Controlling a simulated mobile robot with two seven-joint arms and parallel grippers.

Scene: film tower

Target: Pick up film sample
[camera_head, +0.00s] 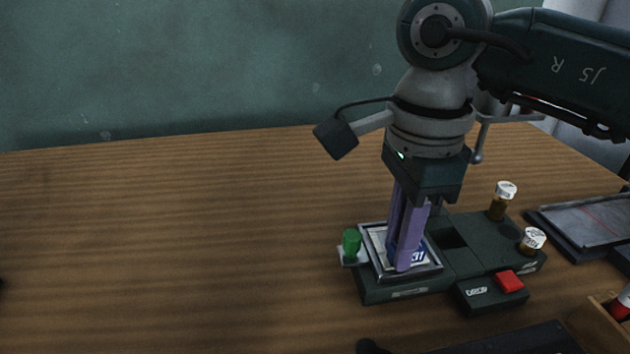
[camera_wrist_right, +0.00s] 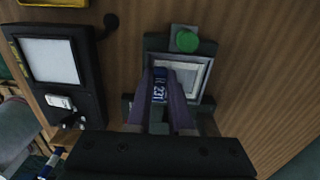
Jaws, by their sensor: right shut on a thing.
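My right gripper (camera_head: 398,256) points straight down over the left part of a dark green device (camera_head: 405,290). Its purple fingers are shut on the film sample, whose blue, numbered label (camera_wrist_right: 160,86) shows between the fingers in the wrist view. In the head view part of the label (camera_head: 419,254) shows beside the fingers. The sample is at a silver-framed square stage (camera_head: 376,258); I cannot tell whether it rests there or is slightly raised. The fingers hide much of it. My left gripper is not in view.
A green knob (camera_head: 351,243) stands at the stage's left. Two white-capped brown vials (camera_head: 504,197) (camera_head: 532,241) and a red button (camera_head: 510,281) are on the device's right. A grey tray (camera_head: 590,222) lies further right. The table's left side is clear.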

